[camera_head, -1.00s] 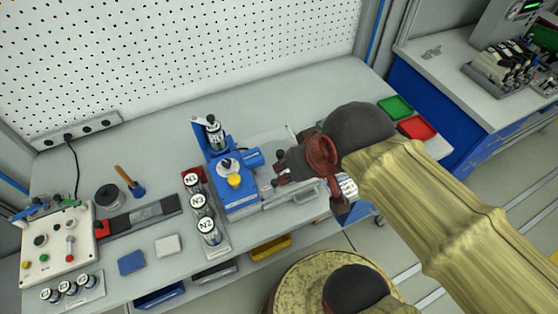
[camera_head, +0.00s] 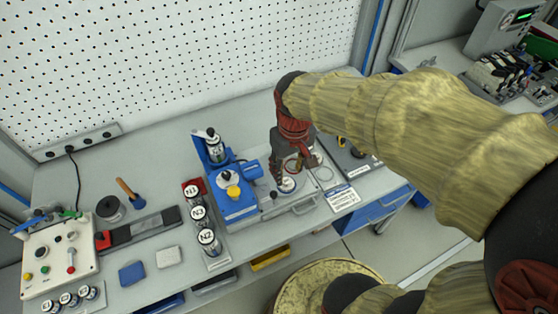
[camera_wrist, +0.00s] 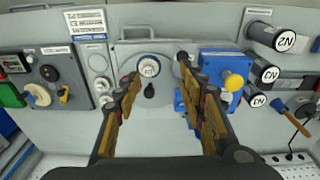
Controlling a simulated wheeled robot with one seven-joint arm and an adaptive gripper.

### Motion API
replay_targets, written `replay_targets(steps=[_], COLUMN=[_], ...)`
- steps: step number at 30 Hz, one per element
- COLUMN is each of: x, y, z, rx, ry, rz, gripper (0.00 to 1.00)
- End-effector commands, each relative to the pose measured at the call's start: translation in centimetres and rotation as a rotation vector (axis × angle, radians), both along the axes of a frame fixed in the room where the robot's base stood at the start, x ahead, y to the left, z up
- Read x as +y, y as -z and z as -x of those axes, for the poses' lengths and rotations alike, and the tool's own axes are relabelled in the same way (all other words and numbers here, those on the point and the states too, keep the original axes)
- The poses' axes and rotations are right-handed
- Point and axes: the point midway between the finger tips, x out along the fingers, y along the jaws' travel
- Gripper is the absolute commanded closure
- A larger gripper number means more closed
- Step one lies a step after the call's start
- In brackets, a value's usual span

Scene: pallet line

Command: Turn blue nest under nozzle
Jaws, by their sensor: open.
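A blue fixture (camera_head: 232,202) stands on the bench with a labelled canister (camera_head: 214,150) upright at its back, a white round part and a yellow knob on it. I cannot tell which part is the nest or the nozzle tip. My gripper (camera_head: 288,178) points down over the grey plate to the right of the fixture. In the wrist view my gripper (camera_wrist: 158,72) is open and empty, its fingers either side of a white round labelled piece (camera_wrist: 149,66) and a black knob (camera_wrist: 150,90). The fixture (camera_wrist: 215,80) shows beyond the right finger, partly hidden by it.
Labelled cylinders (camera_head: 198,213) stand in a rack left of the fixture. A control box (camera_head: 58,250) is at the far left. A printed card (camera_head: 342,197) and a dark panel (camera_head: 350,158) lie to the right. The bench behind the fixture is clear.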

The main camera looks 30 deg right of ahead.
Motion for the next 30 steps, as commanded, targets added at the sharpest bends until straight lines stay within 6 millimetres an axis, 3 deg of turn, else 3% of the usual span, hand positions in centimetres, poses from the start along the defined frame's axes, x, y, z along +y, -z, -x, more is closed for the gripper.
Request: replay_targets(steps=[10,12,15,23,30], x=[-2.7,-2.9,-3.2,-3.3,-3.2], y=[7.4,8.0,7.3,6.9,9.6], z=[-8.3,-9.9,-11.8,-12.5,-12.4], rx=[0.148,0.142,0.113,0.096,0.099], ry=[-0.347,-0.442,-0.562,-0.747,-0.759], rz=[-0.009,-0.005,0.011,0.027,0.026], gripper=[0.59,0.59,0.59,0.59,0.59])
